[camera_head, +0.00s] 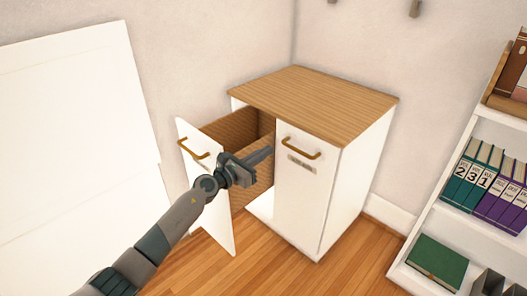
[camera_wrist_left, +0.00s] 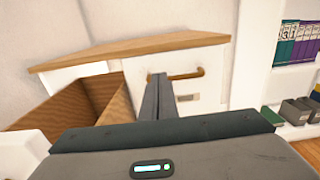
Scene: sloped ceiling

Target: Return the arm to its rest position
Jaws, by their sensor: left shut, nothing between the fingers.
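My left arm reaches in from the lower left of the head view. Its left gripper (camera_head: 262,155) is shut and empty, in front of the white cabinet, between the pulled-out left front and the closed right front. In the left wrist view the shut fingers (camera_wrist_left: 155,97) point at the cabinet, just left of the right front's brass handle (camera_wrist_left: 188,75). I cannot tell whether they touch anything. My right gripper is not in view.
The white cabinet (camera_head: 345,190) has a wooden top (camera_head: 315,98). Its left drawer front (camera_head: 208,215) stands pulled out, with a brown inside (camera_head: 250,128). A white shelf (camera_head: 450,205) with binders (camera_head: 475,180) stands at right. A white panel (camera_head: 70,120) is at left. Wooden floor (camera_head: 345,270) is clear between cabinet and shelf.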

